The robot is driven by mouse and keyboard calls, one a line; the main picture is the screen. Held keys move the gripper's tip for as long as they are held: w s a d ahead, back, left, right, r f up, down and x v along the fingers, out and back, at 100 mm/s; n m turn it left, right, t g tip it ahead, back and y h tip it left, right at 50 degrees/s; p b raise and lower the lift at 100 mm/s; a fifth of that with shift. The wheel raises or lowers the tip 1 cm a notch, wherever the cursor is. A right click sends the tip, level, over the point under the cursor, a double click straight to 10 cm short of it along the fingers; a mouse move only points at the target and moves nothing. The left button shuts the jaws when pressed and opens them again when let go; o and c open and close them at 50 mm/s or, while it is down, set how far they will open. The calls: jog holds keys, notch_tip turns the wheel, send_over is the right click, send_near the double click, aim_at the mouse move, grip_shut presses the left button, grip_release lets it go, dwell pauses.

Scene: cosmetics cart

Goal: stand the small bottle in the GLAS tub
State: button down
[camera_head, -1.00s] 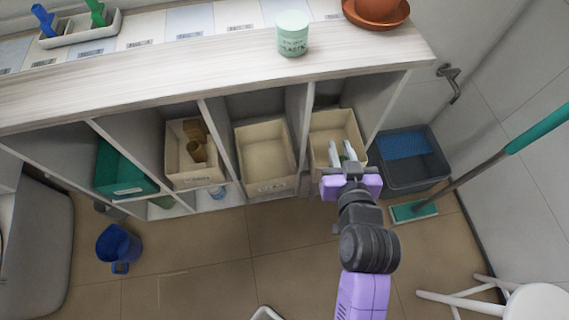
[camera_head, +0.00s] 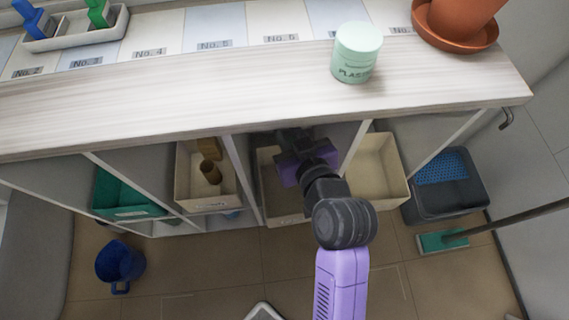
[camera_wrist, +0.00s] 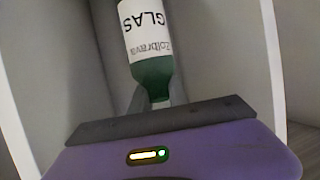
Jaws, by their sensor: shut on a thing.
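The small bottle (camera_wrist: 153,78) is dark green with a white label reading GLAS, in the wrist view. My gripper (camera_wrist: 160,101) is shut on its narrow neck, and the body points away from the gripper. In the head view my gripper (camera_head: 293,143) reaches under the counter, above the middle cream tub (camera_head: 290,218); the bottle is hidden there. The tub's lettering is unreadable, so I cannot tell whether it is the GLAS tub. Whether the bottle touches the tub is hidden.
Upright dividers stand close on both sides, under the counter (camera_head: 200,105). An empty-looking cream tub (camera_head: 378,172) is on the right. A tub with brown items (camera_head: 207,204) and a teal tub (camera_head: 125,212) are left. A pale green jar (camera_head: 356,55) stands on top.

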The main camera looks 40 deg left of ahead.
notch_tip(320, 180, down, 20)
jog(key=b, duration=0.7)
jog(key=shift+r, duration=0.15)
jog(key=shift+f, duration=0.2)
jog(key=c, duration=1.3)
grip_release()
jog(key=shift+o, duration=0.2)
jog(key=shift+r, duration=0.2)
jog(key=p+v, duration=0.2)
jog(key=v, duration=1)
jog(key=shift+a, duration=0.1)
